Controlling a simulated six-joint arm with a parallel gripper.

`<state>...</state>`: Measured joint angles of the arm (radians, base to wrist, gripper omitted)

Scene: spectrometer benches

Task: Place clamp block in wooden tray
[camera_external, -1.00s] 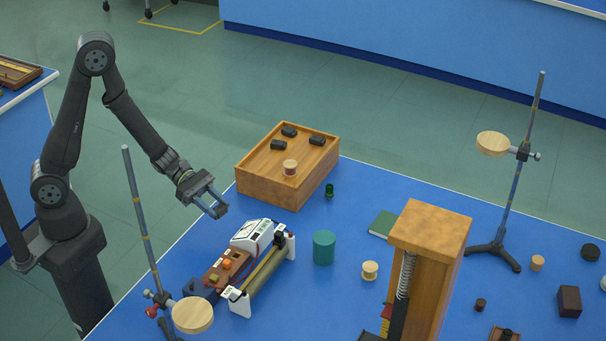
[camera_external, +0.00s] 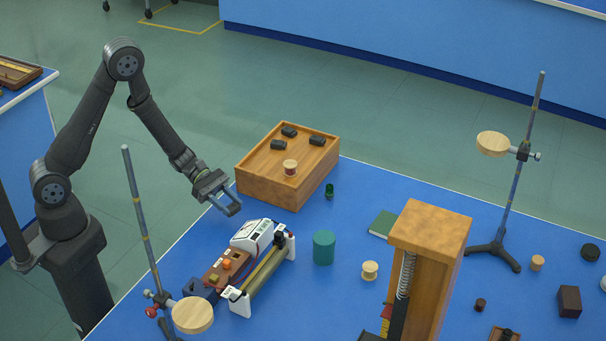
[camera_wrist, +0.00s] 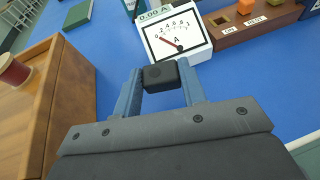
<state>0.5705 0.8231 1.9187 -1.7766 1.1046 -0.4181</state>
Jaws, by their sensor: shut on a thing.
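My gripper (camera_external: 231,205) is shut on a small black clamp block (camera_wrist: 161,75), seen between the two blue-grey fingers in the wrist view. In the external view the block is hard to make out between the fingers. The wooden tray (camera_external: 262,190) stands at the back left of the blue bench, just right of and behind my gripper. Its wooden side (camera_wrist: 50,100) fills the left of the wrist view. Several black blocks (camera_external: 289,131) and a spool (camera_external: 290,167) lie in the tray. My gripper is outside the tray, over the bench's left edge.
A white ammeter (camera_external: 252,234) stands near my gripper and also shows ahead in the wrist view (camera_wrist: 175,40). A stand rod (camera_external: 140,215) rises at the left. A teal cylinder (camera_external: 324,248), a green bottle (camera_external: 329,191) and a wooden tower (camera_external: 430,240) stand to the right.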

